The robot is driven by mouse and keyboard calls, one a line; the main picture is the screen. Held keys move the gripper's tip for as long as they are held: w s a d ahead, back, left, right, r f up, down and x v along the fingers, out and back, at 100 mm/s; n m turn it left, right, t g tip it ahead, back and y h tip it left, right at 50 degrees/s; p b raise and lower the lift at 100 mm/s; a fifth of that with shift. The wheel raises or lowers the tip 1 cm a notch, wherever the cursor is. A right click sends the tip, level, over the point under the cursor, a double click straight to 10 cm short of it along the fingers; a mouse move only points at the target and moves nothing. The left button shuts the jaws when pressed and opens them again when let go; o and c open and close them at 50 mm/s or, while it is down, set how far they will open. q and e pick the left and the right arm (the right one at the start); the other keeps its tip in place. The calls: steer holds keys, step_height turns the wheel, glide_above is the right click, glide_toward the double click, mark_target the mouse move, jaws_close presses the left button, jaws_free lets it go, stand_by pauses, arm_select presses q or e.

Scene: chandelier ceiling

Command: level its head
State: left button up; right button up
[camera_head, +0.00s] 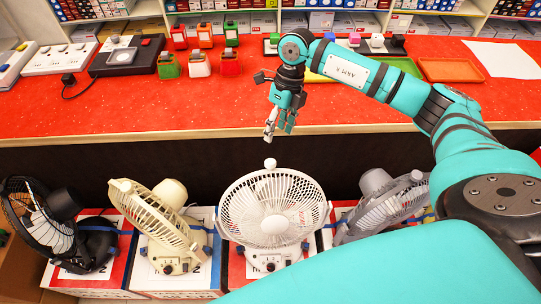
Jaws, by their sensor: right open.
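My right gripper (279,128) is open and empty, fingers pointing down, just in front of the red counter's front edge. It is above the white fan (272,207), apart from it. That fan's round head faces the camera, and a small white knob (270,163) shows at its top edge. A black fan (52,222) stands at the far left. A grey fan (386,207) at the right has its head tilted, partly behind my arm. My left gripper is not in view.
The fans stand on a row of boxes (90,283) below the red counter (190,117). The counter holds power strips (52,59), small toaster-like items (199,65), trays (450,70) and a white sheet (505,59). Stocked shelves are behind. The counter's front strip is mostly clear.

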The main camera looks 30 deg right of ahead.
mark_target(270, 161)
steer(key=p+x, duration=0.1)
steer(key=x, duration=0.9)
steer(key=shift+p, duration=0.35)
steer(key=shift+a+f, duration=0.2)
steer(key=shift+f, duration=0.35)
jaws_close()
